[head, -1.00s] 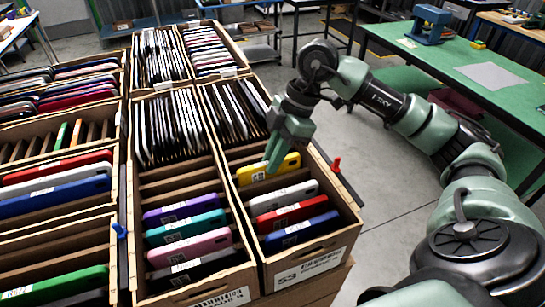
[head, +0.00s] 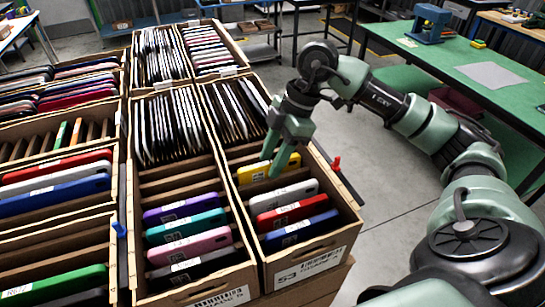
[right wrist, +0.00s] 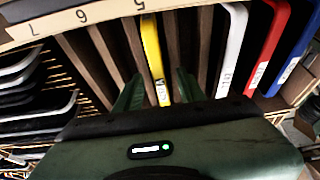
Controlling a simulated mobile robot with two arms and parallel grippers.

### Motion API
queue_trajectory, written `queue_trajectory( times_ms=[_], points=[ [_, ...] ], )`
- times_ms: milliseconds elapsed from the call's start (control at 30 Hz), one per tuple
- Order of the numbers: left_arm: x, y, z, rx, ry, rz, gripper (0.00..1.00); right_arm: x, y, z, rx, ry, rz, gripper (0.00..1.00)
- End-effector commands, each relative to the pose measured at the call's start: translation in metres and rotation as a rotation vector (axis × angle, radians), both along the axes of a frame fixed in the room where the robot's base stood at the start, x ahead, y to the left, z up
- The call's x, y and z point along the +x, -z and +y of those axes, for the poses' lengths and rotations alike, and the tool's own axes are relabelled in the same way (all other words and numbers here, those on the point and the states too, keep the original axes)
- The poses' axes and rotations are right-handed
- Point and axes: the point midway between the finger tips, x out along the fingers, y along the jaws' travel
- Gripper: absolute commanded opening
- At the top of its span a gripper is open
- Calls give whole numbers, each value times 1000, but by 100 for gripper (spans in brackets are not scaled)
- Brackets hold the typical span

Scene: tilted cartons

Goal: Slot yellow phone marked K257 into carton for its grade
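The yellow phone (head: 268,168) stands in a slot of the front right carton (head: 305,270), behind white, red and blue phones. A small white label shows on it; its print is too small to read. My right gripper (head: 277,165) is directly over the yellow phone. In the right wrist view its two fingers (right wrist: 158,92) are apart, and the yellow phone (right wrist: 153,55) lies in line with the gap between them. Whether the fingers touch it cannot be told. The carton beside it (head: 215,288) holds purple, teal, pink and dark phones. My left gripper is out of view.
Cartons farther back hold tightly packed dark phones (head: 165,125). Left cartons hold red, white, blue and green phones (head: 55,285). Empty slots show in the middle carton (head: 175,180). A green workbench (head: 480,75) stands at the right.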

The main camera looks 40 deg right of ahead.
Motion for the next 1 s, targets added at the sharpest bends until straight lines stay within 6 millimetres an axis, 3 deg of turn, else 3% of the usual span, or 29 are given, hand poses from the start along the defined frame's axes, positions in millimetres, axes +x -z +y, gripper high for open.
queue_trajectory(
  times_ms=[333, 700, 1000],
  points=[
    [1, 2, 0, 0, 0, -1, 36, 0, -5, -3, 0, 2, -1, 39],
    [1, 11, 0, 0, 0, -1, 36, -5, -59, -24, 0, 2, -4, 39],
    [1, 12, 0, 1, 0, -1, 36, -7, -72, -30, -1, 0, 0, 39]
  ],
)
